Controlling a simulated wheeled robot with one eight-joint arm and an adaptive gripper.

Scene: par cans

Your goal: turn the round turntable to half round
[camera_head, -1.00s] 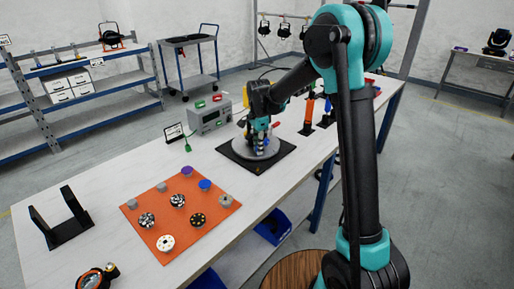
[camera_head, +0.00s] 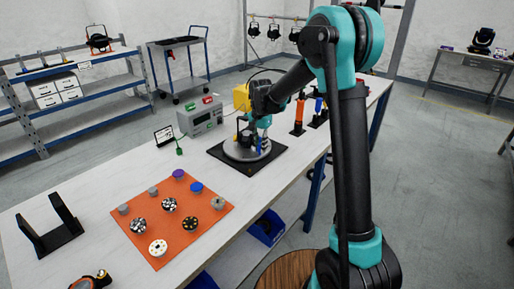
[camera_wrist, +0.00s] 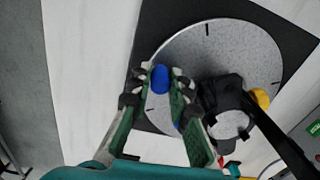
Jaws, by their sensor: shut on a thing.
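The round turntable (camera_head: 232,152) is a grey disc on a black square base (camera_head: 250,169) on the long table. In the wrist view the turntable (camera_wrist: 215,45) has black tick marks on its rim. A blue upright peg (camera_wrist: 159,78) stands near the disc's edge. My gripper (camera_wrist: 160,88) is shut on this blue peg, with green fingers on either side of it. In the head view my gripper (camera_head: 259,143) is at the disc's right side. A black lamp-like fixture (camera_wrist: 222,100) sits on the disc beside the fingers and hides part of it.
A grey control box (camera_head: 200,118) stands behind the turntable. An orange mat (camera_head: 150,243) with several knobs and discs lies at the front left. A black bracket (camera_head: 50,230) is farther left. An orange cylinder (camera_head: 298,115) stands to the right.

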